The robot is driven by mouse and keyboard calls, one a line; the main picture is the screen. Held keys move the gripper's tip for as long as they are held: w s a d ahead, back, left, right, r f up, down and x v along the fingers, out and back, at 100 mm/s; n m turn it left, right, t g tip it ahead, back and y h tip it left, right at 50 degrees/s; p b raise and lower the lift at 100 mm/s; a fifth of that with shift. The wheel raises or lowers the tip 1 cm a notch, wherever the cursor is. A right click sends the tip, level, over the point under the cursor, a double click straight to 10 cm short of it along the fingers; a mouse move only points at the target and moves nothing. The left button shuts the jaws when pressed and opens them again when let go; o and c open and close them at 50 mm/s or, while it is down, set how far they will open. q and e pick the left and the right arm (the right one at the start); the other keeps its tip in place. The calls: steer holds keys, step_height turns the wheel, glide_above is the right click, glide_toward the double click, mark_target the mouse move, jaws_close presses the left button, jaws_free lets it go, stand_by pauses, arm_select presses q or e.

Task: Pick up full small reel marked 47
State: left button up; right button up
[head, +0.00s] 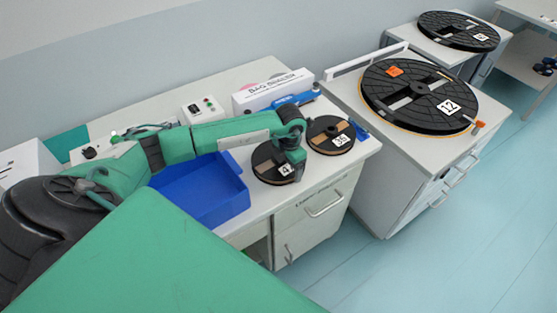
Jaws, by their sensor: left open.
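A small dark reel (266,168) with a tan strip lies flat near the front edge of the white table. Its white label (285,170) is partly covered and too small to read surely. My left gripper (295,167) is open over the right side of this reel, pointing down; whether it touches the reel I cannot tell. A second small reel (322,125) lies just to the right, with a white label whose number I cannot read surely. My right gripper is not in view.
A blue tray (203,207) stands left of the reels. A bag sealer box (262,93) and a control box with buttons (203,110) stand behind. A large black reel (400,100) marked 12 lies on the cabinet to the right; another (445,26) is farther back.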

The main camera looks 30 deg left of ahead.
arm_select(q)
steer(key=c, duration=1)
steer(key=shift+w, duration=0.1)
steer(key=shift+c, duration=0.7)
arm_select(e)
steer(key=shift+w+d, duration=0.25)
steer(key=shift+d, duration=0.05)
arm_select(q)
steer(key=shift+r, duration=0.1)
